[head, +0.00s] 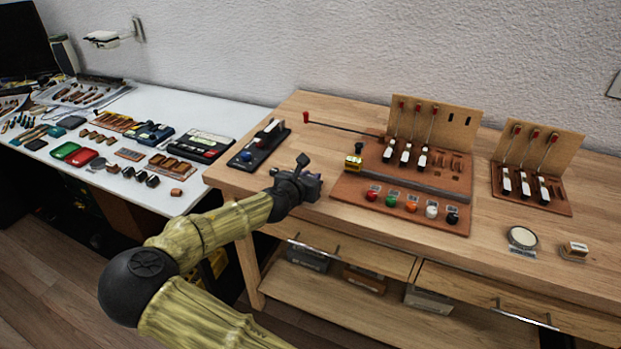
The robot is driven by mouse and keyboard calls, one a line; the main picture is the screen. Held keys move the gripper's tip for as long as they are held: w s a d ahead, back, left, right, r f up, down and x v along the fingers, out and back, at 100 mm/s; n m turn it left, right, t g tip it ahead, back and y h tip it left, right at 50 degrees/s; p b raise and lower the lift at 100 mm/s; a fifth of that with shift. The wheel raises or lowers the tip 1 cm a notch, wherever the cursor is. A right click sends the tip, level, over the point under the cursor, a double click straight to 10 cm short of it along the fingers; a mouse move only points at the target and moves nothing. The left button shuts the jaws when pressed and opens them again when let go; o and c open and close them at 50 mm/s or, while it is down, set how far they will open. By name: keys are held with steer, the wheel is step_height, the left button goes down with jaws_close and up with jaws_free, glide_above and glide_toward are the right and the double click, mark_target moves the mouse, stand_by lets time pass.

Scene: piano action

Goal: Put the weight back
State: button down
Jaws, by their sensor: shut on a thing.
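My gripper (308,182) is over the front left part of the wooden bench, left of the large brown action board (400,209). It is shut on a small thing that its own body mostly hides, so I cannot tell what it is. A small yellow block with a dark top (353,162) stands at the left end of the board, right of my gripper and apart from it. I cannot tell whether this block is the weight. The board carries several white-tipped keys, an upright panel (435,118) and a row of coloured knobs (411,206).
A thin red-ended rod (340,127) sticks out left from the board. A dark stand (258,146) is behind my gripper. A smaller key model (532,184), a round dish (522,238) and a small block (574,250) are at right. The white table (205,113) holds many parts.

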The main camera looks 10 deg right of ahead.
steer(key=shift+f, duration=0.15)
steer(key=c, duration=1.3)
jaws_free()
steer(key=shift+r, duration=0.2)
steer(key=p+v, duration=0.1)
steer(key=v, duration=1.1)
